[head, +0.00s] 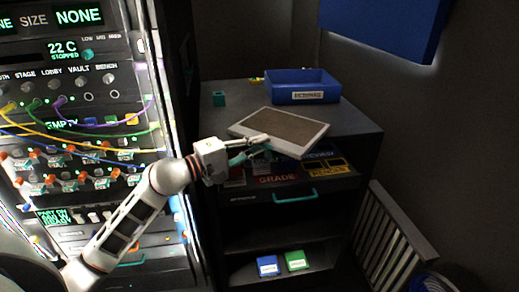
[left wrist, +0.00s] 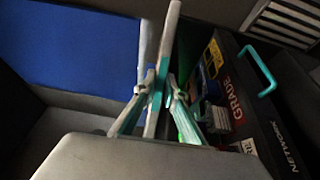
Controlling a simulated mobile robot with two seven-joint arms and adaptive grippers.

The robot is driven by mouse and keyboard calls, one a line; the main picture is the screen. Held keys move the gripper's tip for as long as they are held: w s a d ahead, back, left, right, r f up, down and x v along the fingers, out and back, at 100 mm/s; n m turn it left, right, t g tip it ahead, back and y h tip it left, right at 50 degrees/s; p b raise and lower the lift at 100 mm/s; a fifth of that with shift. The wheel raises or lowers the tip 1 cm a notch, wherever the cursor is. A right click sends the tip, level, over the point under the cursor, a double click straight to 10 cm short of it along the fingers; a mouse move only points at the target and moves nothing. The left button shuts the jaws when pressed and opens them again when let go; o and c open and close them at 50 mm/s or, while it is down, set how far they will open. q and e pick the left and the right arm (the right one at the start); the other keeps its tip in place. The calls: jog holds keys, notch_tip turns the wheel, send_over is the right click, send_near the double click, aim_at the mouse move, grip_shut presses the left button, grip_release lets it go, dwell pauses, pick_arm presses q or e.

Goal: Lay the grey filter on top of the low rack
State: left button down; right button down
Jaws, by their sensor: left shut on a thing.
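The grey filter (head: 283,127) is a flat panel with a pale frame and a brown-grey face. My left gripper (head: 262,144) is shut on its near edge. In the left wrist view, my left gripper's fingers (left wrist: 155,98) pinch the filter's thin edge (left wrist: 168,45), seen edge-on. The low rack (head: 350,118) is a dark cabinet with a flat top. The filter overlaps the front part of that top in the head view; I cannot tell whether it touches it. My right gripper is not in view.
A blue bin (head: 302,86) stands at the back of the rack top, with a small teal block (head: 219,98) to its left. Below is an open drawer (head: 295,193) with labelled cards. A cabled panel (head: 80,125) stands left; a slatted grille (head: 392,235) leans right.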

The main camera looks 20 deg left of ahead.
pick_arm(q)
jog(key=shift+f, duration=0.45)
jog(key=shift+f, duration=0.25)
jog(key=c, duration=2.2)
grip_release()
jog(key=shift+o, duration=0.5)
